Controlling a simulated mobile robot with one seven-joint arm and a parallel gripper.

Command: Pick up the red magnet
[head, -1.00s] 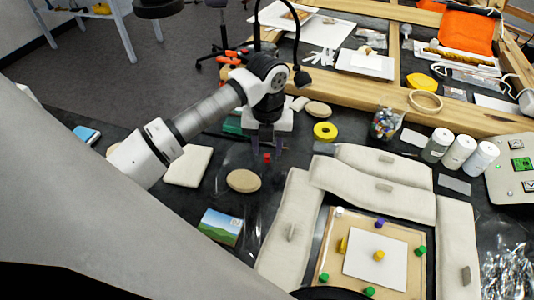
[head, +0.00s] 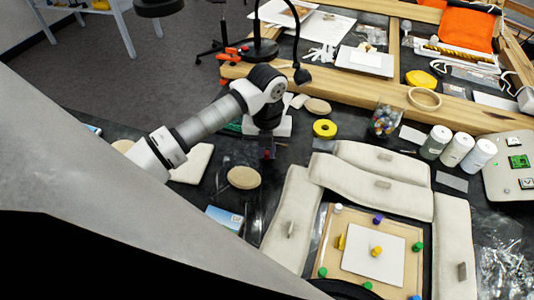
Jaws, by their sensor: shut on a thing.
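My gripper (head: 267,153) points down over the dark table, left of the cloth sandbags. It is shut on the red magnet (head: 267,156), of which a small red bit shows between the fingertips. The picture is too small to tell whether the magnet touches the table.
A round beige disc (head: 244,178) lies just in front of my gripper. Beige sandbags (head: 290,213) frame a board (head: 324,253) with coloured magnets at the right. A yellow tape roll (head: 325,129), a jar of marbles (head: 384,121) and white bottles (head: 457,150) stand behind.

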